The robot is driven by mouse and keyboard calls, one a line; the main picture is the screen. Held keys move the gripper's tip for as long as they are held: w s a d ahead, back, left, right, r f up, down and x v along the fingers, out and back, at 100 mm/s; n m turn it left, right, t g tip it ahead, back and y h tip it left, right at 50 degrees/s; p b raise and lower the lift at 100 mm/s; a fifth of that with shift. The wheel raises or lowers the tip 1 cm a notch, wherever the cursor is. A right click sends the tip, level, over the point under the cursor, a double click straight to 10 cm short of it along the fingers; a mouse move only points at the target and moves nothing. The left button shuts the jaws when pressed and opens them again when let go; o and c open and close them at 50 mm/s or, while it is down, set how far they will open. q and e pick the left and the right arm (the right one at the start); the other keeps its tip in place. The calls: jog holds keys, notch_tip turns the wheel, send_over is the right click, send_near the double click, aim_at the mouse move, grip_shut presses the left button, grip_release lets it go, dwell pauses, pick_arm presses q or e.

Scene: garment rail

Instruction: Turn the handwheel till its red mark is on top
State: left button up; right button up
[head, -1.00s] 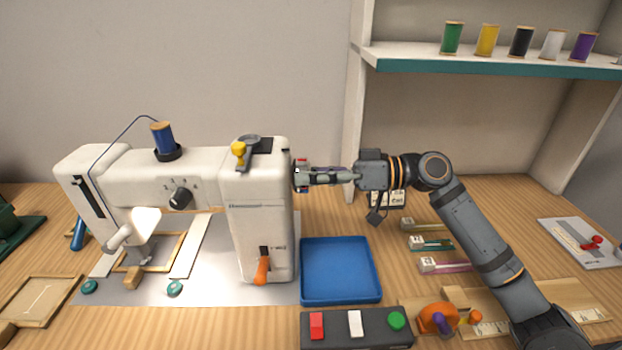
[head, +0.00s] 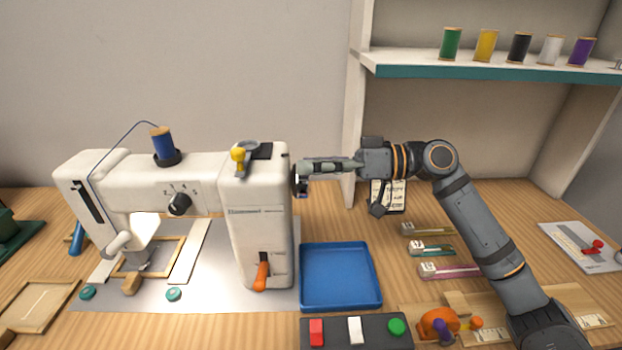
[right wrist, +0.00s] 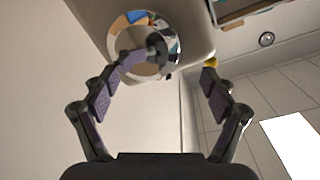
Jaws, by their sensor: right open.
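The white sewing machine (head: 255,222) stands at the left centre of the table. Its handwheel (head: 295,183) shows edge-on as a thin dark rim on the machine's right side. In the right wrist view the handwheel (right wrist: 121,42) is a shiny, reflecting disc with a dark grey part at its middle. I cannot make out its red mark. My right gripper (head: 304,168) is at the wheel, open, pointing left. In the wrist view one finger overlaps the wheel's face and the other lies outside its rim; I cannot tell whether either touches. My left gripper is out of view.
A blue tray (head: 341,302) lies below my right forearm, with a dark switch box (head: 375,331) in front. A shelf (head: 480,70) with thread spools is above right. A yellow-knobbed part (head: 238,156) tops the machine.

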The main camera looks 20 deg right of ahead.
notch_tip(320, 180, up, 6)
jog(key=shift+r, duration=0.25)
jog(key=shift+r, duration=0.1)
